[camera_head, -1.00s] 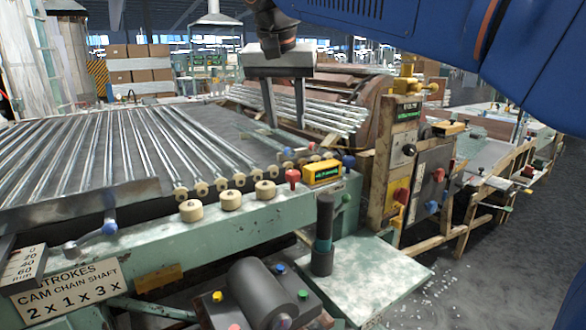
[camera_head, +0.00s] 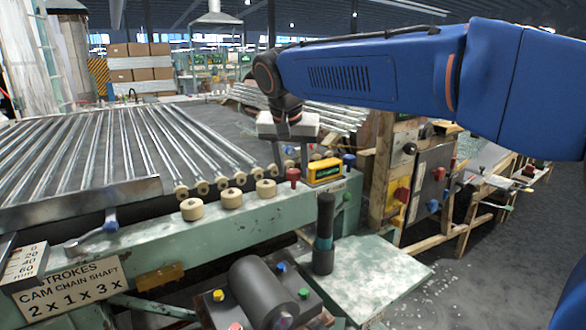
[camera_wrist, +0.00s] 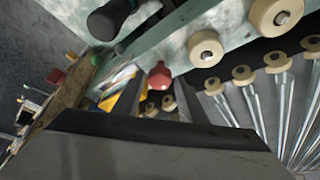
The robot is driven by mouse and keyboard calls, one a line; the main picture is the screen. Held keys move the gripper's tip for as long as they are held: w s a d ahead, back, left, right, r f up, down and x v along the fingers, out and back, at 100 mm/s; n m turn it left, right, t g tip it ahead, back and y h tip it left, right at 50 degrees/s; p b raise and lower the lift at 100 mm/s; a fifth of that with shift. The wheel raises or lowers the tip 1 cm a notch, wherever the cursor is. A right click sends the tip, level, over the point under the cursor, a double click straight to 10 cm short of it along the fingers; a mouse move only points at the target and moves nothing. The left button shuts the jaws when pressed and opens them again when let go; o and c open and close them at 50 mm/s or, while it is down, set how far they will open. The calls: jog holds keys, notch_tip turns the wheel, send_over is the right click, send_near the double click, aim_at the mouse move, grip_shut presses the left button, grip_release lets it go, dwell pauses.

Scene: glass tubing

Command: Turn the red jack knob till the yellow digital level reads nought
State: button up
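The red jack knob (camera_head: 293,176) stands on the green machine rail, just left of the yellow digital level (camera_head: 325,171). The level's dark display glows green, but its digits are too small to read. My gripper (camera_head: 290,160) points down, open and empty, above and just behind the knob. In the wrist view the knob (camera_wrist: 159,78) shows beyond the fingertips, roughly between them, with no contact visible. The level (camera_wrist: 118,85) is partly hidden behind the left finger there.
Several cream rollers (camera_head: 231,198) line the rail left of the knob, beside glass tubes (camera_head: 130,150). A blue knob (camera_head: 348,160) is right of the level. A dark upright handle (camera_head: 325,225) stands in front. Space above the rail is open.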

jog(key=shift+f, duration=0.25)
jog(key=c, duration=0.8)
jog(key=shift+d+n, duration=0.1)
jog(key=shift+n, duration=0.3)
